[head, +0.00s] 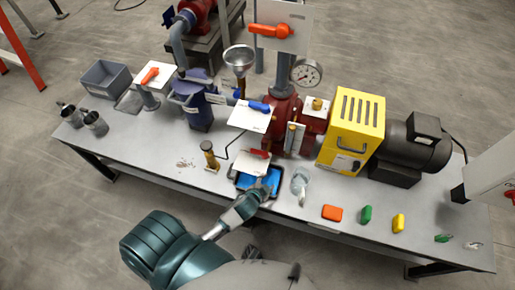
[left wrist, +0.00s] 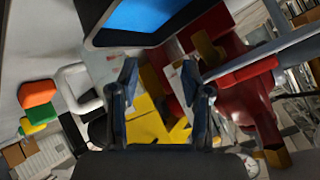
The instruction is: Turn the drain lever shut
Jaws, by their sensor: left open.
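A small red lever (head: 258,153) lies along a white plate (head: 248,163) low on the front of the red press, just above a tray with a blue inside (head: 243,181). No label on it can be read, so I cannot be sure it is the drain lever. My left gripper (head: 268,183) is over the tray, just below and right of that lever and apart from it as far as I can see. In the left wrist view its two fingers (left wrist: 159,88) are spread with nothing between them. The tray (left wrist: 145,16) shows there at the top. My right gripper is not in view.
A blue lever (head: 259,106) and orange levers (head: 270,30) (head: 150,75) sit on other white plates. An orange block (head: 332,213) lies near the front edge.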

